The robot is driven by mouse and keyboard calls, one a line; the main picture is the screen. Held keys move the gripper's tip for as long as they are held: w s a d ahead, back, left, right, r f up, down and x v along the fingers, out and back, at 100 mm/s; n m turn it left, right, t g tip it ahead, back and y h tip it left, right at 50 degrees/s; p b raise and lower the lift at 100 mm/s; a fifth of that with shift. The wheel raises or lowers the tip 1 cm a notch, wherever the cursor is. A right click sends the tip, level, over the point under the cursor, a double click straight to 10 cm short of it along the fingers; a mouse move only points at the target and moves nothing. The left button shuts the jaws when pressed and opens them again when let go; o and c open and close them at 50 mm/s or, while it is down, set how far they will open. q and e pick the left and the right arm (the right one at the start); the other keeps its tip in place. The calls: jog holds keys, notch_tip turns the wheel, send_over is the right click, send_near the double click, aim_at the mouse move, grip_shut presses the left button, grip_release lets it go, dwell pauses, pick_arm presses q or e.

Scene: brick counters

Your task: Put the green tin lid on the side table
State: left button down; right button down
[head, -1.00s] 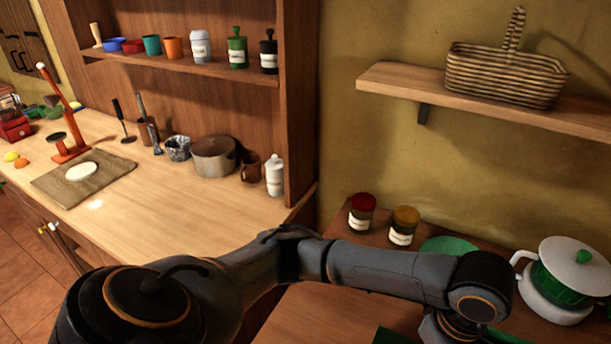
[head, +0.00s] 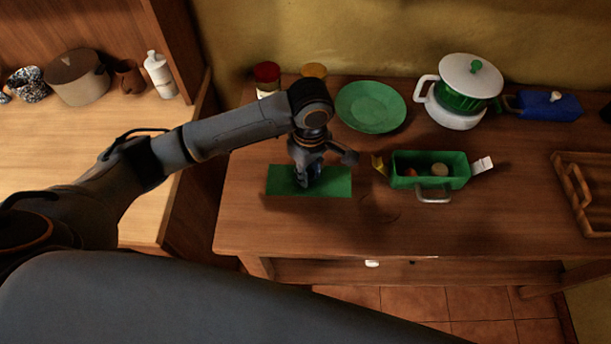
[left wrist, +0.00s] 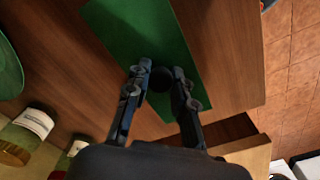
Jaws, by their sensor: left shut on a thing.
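The green tin lid (head: 335,183) is a flat green rectangle over the left part of the wooden side table (head: 300,227). It also shows in the left wrist view (left wrist: 135,30). My left gripper (head: 306,182) is above the lid, pointing down. In the left wrist view its fingers (left wrist: 160,85) are on either side of a dark round knob on the lid, shut on it. I cannot tell whether the lid touches the table. The open green tin (head: 403,183), with small round things inside, stands to the right. My right gripper is not in view.
A green plate (head: 370,106), two jars, a white-and-green pot (head: 462,103) and a blue box (head: 549,106) line the back. A wooden tray (head: 567,180) is at the right. The table front is clear. A counter (head: 110,130) stands left.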

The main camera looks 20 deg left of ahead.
pick_arm(q)
jog(key=shift+w+a+f, duration=0.2)
jog(key=shift+w+f, duration=0.15)
jog(key=shift+f, duration=0.2)
jog(key=f, duration=0.2)
jog(key=f+p, duration=0.1)
jog(key=shift+w+a+f, duration=0.1)
jog(key=shift+w+a, duration=0.1)
jog(key=shift+a, duration=0.1)
jog(key=shift+f, duration=0.25)
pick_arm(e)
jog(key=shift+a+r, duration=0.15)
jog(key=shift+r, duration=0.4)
pick_arm(q)
jog(key=shift+f, duration=0.15)
jog(key=c, duration=1.1)
grip_release()
jog(key=shift+c, duration=0.2)
notch_tip(320, 180, up, 12)
jog(key=b, duration=0.1)
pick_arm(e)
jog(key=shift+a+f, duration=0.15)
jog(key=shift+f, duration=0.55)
